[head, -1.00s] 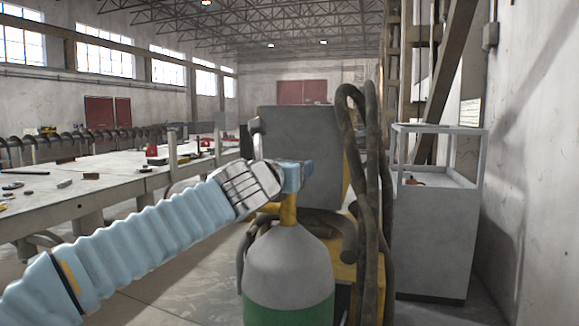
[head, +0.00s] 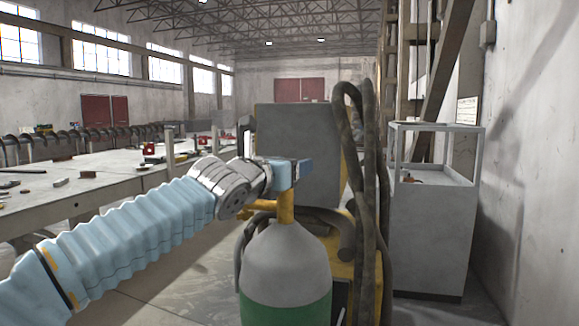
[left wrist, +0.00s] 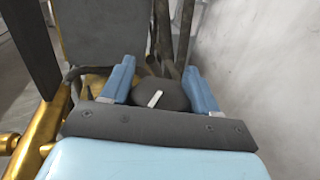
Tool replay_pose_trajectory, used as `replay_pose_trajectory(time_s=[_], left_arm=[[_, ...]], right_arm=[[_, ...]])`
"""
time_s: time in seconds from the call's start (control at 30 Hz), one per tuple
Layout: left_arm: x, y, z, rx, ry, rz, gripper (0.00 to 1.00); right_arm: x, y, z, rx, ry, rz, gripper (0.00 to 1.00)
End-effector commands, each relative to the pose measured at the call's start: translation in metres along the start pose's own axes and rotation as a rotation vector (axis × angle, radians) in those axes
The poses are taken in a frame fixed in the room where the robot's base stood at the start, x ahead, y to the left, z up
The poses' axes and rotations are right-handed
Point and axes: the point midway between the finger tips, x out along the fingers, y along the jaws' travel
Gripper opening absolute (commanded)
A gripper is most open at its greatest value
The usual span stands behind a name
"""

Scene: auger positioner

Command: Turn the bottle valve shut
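The gas bottle (head: 285,265), grey on top with a green band below, stands upright in front of me. Its yellow valve neck (head: 286,208) rises to my left gripper (head: 300,172), which covers the valve top in the head view. In the left wrist view a dark round valve knob (left wrist: 170,92) with a white mark sits between the two blue fingers of my left gripper (left wrist: 160,85). The fingers lie on either side of the knob, close to it. Whether they press on it I cannot tell. My right gripper is not in view.
A grey and yellow machine (head: 300,140) stands right behind the bottle. Dark hoses (head: 372,190) hang at its right. A grey cabinet (head: 430,240) stands further right near the wall. A long workbench (head: 70,195) with small items is at the left.

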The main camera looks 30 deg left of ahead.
Motion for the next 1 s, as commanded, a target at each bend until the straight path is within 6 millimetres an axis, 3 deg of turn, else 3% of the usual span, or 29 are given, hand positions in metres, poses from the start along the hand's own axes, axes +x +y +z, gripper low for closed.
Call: replay_pose_trajectory(time_s=[0.03,0.1,0.47,0.57,1.0], left_arm=[[-0.002,0.001,0.007,-0.004,-0.016,-0.001,0.67],[-0.001,0.001,0.006,-0.004,-0.013,-0.001,0.78],[-0.005,0.001,0.002,-0.002,-0.006,0.000,0.79],[-0.019,0.001,0.001,-0.003,-0.008,0.000,0.79],[-0.119,0.001,0.002,-0.003,-0.010,-0.001,0.79]], right_arm=[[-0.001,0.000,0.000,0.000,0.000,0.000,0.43],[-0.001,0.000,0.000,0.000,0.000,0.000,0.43],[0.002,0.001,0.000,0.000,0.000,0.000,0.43],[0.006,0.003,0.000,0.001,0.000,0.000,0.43],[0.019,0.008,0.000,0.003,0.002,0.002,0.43]])
